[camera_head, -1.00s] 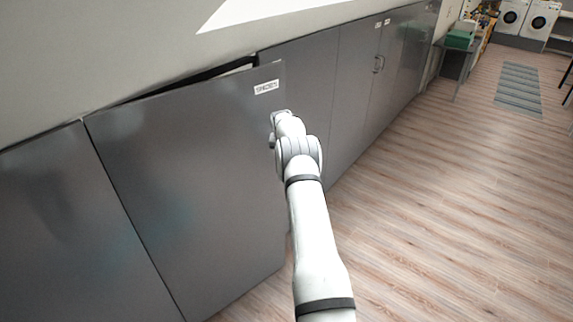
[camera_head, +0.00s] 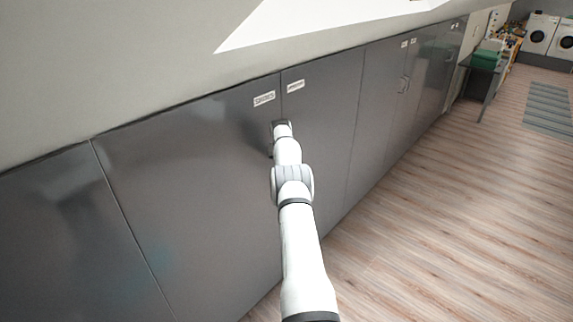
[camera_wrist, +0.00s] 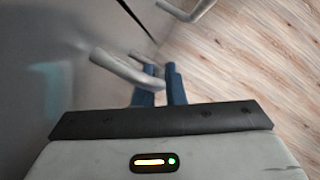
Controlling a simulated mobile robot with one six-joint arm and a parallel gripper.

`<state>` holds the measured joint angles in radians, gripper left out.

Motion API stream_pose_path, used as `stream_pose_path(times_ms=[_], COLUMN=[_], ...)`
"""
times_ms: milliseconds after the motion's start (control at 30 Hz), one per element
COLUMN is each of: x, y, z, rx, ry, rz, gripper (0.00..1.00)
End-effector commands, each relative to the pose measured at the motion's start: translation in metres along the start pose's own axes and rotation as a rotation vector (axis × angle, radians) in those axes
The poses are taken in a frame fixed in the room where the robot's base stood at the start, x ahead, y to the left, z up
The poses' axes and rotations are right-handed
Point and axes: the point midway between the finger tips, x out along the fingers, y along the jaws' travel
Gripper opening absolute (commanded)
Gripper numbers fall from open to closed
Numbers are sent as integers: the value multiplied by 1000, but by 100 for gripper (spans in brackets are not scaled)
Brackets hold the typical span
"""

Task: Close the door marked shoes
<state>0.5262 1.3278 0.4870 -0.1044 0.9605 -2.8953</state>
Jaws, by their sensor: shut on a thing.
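The grey cabinet door (camera_head: 195,165) bears a white label (camera_head: 264,98) at its upper right; its lettering is too blurred to read. The door looks flush with its neighbours, with no clear gap along its top. My gripper (camera_head: 281,128) is at the door's right edge, below the label. In the wrist view, the blue fingers of my gripper (camera_wrist: 161,76) are shut on the door's bar handle (camera_wrist: 122,66).
The neighbouring door (camera_head: 325,125), with its own label (camera_head: 296,86), stands shut to the right; its handle (camera_wrist: 190,10) shows close by in the wrist view. The wooden floor (camera_head: 430,220) is clear at right. A table (camera_head: 484,64) stands farther back.

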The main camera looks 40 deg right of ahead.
Motion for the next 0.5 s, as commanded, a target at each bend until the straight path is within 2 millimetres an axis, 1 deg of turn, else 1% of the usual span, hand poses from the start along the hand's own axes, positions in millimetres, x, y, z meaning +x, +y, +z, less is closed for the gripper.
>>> stream_pose_path(times_ms=[33, 67, 100, 300, 333, 500], x=[-9, -9, -9, -8, -8, -7], y=[11, 10, 9, 2, 1, -3], z=[9, 9, 10, 11, 11, 12], rx=[-1, 1, 2, 10, 11, 15], ry=[-29, -29, -29, -29, -29, -29], rz=[20, 20, 19, 16, 16, 14], gripper=[0, 0, 13, 30, 32, 32])
